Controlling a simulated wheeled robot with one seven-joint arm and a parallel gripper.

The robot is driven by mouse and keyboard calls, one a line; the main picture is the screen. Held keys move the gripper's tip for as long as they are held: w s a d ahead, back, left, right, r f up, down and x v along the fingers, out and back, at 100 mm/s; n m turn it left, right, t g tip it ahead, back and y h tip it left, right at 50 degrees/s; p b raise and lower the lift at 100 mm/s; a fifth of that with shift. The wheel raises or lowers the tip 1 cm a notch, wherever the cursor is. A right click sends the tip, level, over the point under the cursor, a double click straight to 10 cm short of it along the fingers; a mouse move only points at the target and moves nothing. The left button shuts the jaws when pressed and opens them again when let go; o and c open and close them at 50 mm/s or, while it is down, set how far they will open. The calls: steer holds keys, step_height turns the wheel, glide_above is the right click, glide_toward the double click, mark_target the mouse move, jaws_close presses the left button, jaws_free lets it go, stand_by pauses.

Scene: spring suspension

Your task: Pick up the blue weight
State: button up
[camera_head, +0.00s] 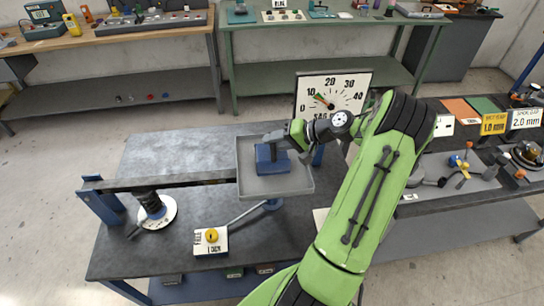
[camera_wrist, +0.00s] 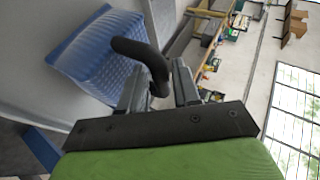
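The blue weight (camera_head: 272,162) sits in the grey square tray (camera_head: 298,186) in the head view. In the wrist view the weight (camera_wrist: 92,55) shows as a textured blue block with a dark curved handle (camera_wrist: 140,50). My gripper (camera_head: 274,137) is over the weight, reaching in from the right. In the wrist view my gripper (camera_wrist: 158,88) has one finger on each side of the handle, with the handle's end between them. The gap is narrow, and I cannot tell whether both fingers press on the handle. The tray hides the weight's underside.
The tray stands at a beam over a dark table (camera_head: 185,255). A lock plate with a yellow knob (camera_head: 211,238) and a black spring on a white disc (camera_head: 152,210) are at the left. A parts bench (camera_head: 470,205) is at the right.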

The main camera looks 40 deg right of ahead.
steer(key=shift+x, duration=0.8)
steer(key=shift+s, duration=0.1)
steer(key=shift+c, duration=0.5)
jaws_close()
steer(key=shift+r, duration=0.25)
steer(key=shift+w, duration=0.2)
